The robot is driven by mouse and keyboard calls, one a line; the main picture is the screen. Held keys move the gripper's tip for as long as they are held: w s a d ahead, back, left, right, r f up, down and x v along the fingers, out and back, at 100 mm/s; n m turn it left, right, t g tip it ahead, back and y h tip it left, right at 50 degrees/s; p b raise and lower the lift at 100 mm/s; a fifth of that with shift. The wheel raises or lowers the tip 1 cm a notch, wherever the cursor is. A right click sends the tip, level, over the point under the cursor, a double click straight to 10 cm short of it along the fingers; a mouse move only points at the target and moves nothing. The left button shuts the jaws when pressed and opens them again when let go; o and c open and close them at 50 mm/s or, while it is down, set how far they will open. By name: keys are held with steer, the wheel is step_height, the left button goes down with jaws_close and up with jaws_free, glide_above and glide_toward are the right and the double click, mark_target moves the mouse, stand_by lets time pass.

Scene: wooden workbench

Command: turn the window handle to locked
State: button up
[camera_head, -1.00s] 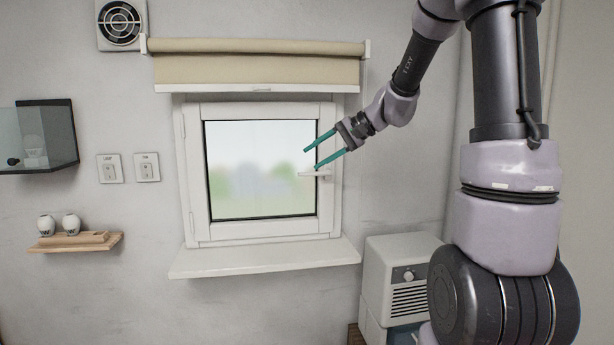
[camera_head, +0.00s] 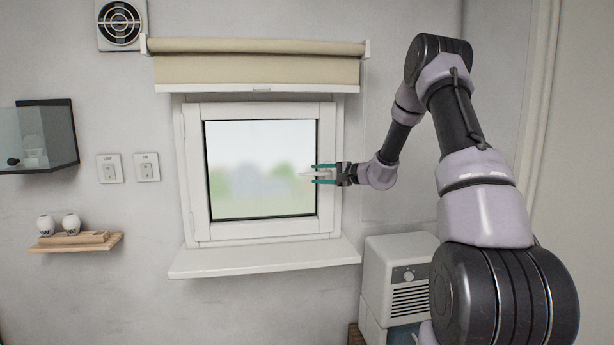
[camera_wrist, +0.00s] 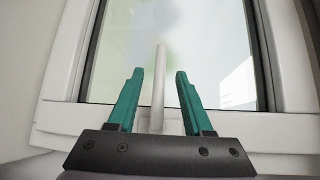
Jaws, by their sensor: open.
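The white window handle (camera_head: 308,174) sits on the right side of the window frame (camera_head: 327,210) and points left, level, over the glass. In the wrist view the handle (camera_wrist: 158,88) runs between the two teal fingers, with space on both sides. My gripper (camera_head: 322,174) is open, one finger above the handle and one below it. The fingers show again in the wrist view (camera_wrist: 157,76), apart and not closed on the handle. The handle's base is partly hidden by my gripper.
A rolled beige blind (camera_head: 257,66) hangs above the window. A white sill (camera_head: 265,257) juts out below. A white appliance (camera_head: 395,275) stands at lower right. Two switches (camera_head: 128,168) and a wooden shelf (camera_head: 75,243) are on the left wall.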

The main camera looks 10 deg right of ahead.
mark_target(310, 174)
steer(key=shift+x, duration=2.6)
jaws_close()
